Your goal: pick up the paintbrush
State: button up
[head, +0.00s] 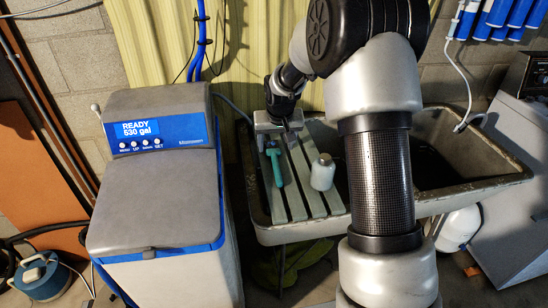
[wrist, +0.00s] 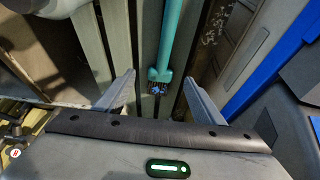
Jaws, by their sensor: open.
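The paintbrush (head: 276,168) is teal and lies on the slatted rack (head: 294,205) over the sink's left part. In the wrist view its teal handle (wrist: 170,35) runs down from the top edge, and its short dark bristle end (wrist: 157,88) points toward my gripper. My gripper (wrist: 158,80) is open, with one finger on each side of the bristle end in the picture. I cannot tell the height between the fingers and the brush. In the head view my gripper (head: 275,135) is over the rack's far end, near the brush's far end.
A white bottle (head: 322,172) stands on the rack to the right of the brush. The grey sink (head: 480,195) extends right. A water softener (head: 155,200) with a blue panel stands close on the left.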

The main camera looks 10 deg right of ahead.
aim_at(274, 153)
jog(key=x, duration=0.5)
jog(key=shift+w+a+f, duration=0.1)
jog(key=shift+w+a, duration=0.05)
jog(key=c, duration=1.1)
jog(key=shift+c, duration=0.2)
